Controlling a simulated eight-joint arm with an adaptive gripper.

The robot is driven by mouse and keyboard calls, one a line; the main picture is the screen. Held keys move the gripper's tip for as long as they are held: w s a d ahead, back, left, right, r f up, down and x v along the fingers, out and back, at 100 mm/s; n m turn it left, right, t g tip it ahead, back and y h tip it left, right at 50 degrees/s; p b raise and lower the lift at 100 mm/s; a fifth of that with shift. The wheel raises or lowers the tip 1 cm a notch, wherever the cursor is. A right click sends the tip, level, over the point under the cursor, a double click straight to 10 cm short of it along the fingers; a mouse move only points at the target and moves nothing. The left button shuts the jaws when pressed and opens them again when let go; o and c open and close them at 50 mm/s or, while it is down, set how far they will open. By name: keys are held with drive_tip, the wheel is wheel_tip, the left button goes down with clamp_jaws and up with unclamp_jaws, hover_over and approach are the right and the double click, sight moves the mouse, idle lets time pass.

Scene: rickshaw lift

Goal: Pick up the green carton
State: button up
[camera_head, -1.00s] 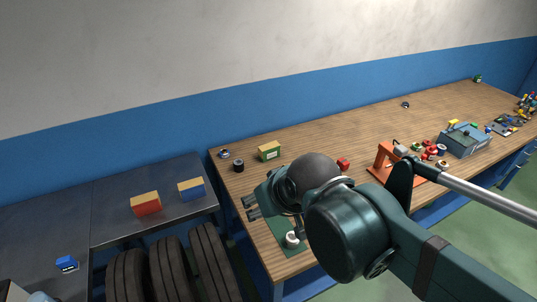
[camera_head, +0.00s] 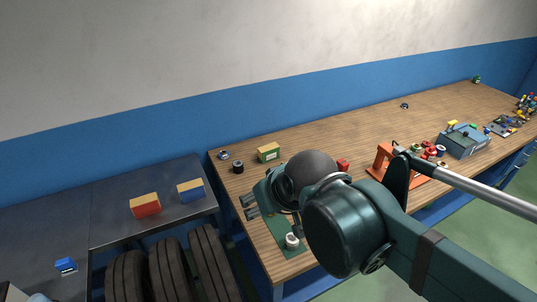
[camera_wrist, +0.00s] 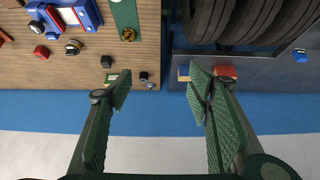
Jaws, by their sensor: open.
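The green carton (camera_head: 268,152), with a yellowish top and a pale label, stands on the wooden bench near the wall in the head view. In the wrist view the carton (camera_wrist: 111,77) is small and partly hidden by the left finger. My gripper (camera_head: 248,207) is above the bench's front left corner, apart from the carton and nearer the camera. In the wrist view my gripper (camera_wrist: 158,76) is open, its fingers wide apart with nothing between them.
A black roll (camera_head: 238,167) and a small tape ring (camera_head: 224,155) lie left of the carton. A red box (camera_head: 145,204) and a blue box (camera_head: 190,189) stand on the dark table. An orange stand (camera_head: 384,160) is farther right.

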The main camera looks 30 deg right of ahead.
drive_tip(key=w+d+r+m, duration=0.2)
drive_tip(key=w+r, duration=0.1)
drive_tip(key=w, duration=0.5)
drive_tip(key=m+g+h, duration=0.4)
drive_tip(key=m+g, duration=0.3)
drive_tip(key=m, duration=0.8)
hover_over(267, 148)
drive_tip(key=a, duration=0.2)
wheel_tip(267, 148, down, 26)
drive_tip(key=shift+s+f, duration=0.1)
drive_tip(key=shift+s, duration=0.05)
drive_tip(key=shift+f+h, duration=0.3)
drive_tip(key=shift+x, duration=1.3)
